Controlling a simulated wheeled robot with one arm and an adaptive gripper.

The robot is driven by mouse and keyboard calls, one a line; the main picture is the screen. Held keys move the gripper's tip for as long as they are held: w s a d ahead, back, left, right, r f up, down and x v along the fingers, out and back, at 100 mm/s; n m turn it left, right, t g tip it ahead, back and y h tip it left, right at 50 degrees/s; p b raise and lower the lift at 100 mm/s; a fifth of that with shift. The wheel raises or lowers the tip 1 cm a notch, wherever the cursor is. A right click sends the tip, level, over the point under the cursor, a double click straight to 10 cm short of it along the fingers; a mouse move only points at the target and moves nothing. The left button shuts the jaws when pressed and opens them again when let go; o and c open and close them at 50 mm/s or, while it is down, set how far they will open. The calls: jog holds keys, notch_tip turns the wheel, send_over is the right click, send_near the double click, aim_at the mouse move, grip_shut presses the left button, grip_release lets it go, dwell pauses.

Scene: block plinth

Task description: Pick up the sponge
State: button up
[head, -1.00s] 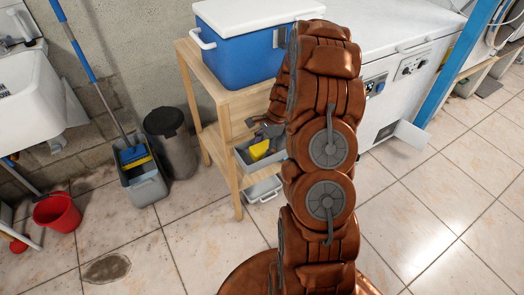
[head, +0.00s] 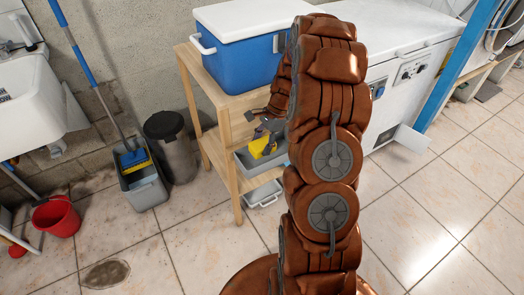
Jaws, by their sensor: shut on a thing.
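The yellow sponge (head: 260,147) is at the wooden shelf stand, held just above a grey tray on the middle shelf. My gripper (head: 262,137) is shut on it, with grey fingers at its upper side. The sponge looks tilted. My arm hides the right part of the tray and some of the gripper.
The grey tray (head: 247,164) sits on the wooden stand (head: 228,130), under a blue cooler (head: 240,65) with a white lid. A mop bucket (head: 146,188), black bin (head: 172,148) and red bucket (head: 56,217) stand to the left. The tiled floor in front is clear.

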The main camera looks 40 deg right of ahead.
aim_at(262, 142)
notch_tip(262, 142, up, 14)
jog(key=shift+f, duration=0.25)
